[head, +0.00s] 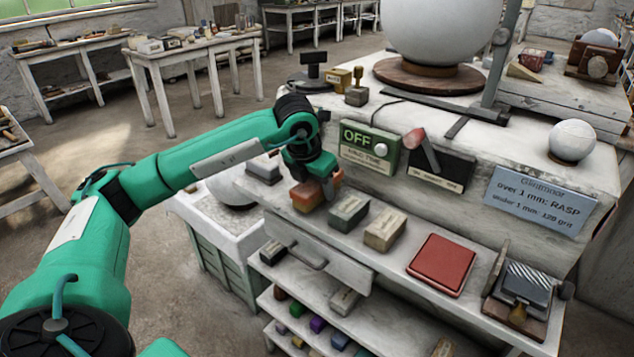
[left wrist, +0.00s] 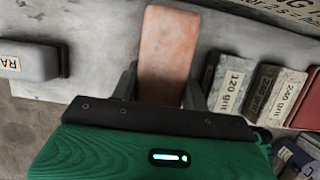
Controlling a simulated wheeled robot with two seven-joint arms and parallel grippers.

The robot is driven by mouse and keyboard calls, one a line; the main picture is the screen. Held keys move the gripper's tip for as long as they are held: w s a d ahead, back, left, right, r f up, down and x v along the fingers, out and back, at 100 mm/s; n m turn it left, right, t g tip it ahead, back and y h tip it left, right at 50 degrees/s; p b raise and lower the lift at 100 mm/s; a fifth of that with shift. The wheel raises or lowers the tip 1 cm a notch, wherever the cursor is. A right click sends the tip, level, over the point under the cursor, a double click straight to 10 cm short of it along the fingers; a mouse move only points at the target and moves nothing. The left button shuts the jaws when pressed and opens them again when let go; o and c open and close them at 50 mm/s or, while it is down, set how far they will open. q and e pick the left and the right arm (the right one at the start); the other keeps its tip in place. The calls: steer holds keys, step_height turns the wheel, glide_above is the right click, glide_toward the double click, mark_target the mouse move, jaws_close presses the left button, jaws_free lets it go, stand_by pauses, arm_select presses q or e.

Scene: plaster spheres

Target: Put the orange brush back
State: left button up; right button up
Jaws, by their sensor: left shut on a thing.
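The orange brush (head: 306,197) is a worn orange block at the left part of the ledge in front of the bench, between a grey block (head: 262,168) and a dark green-grey block (head: 348,212). My left gripper (head: 326,187) comes down over it and is shut on it. In the left wrist view the brush (left wrist: 168,45) sits between the two fingers of the gripper (left wrist: 160,92) and points away from the palm. I cannot tell whether its underside touches the ledge. My right gripper is not in view.
A pale block (head: 385,230), a red pad (head: 441,264) and a tool in a holder (head: 522,288) stand farther right on the ledge. An OFF sign (head: 370,142) and a red lever (head: 422,148) are behind. Shelves below hold several small items.

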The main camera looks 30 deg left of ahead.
arm_select(q)
steer(key=shift+f, duration=0.15)
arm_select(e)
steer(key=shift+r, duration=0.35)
arm_select(q)
steer(key=shift+f+b, duration=0.55)
steer(key=shift+f, duration=0.05)
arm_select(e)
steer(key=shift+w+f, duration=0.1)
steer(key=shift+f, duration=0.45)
arm_select(q)
steer(key=o, duration=1.2)
steer(key=v, duration=1.3)
steer(key=shift+s+r, duration=0.2)
steer(key=shift+r, duration=0.15)
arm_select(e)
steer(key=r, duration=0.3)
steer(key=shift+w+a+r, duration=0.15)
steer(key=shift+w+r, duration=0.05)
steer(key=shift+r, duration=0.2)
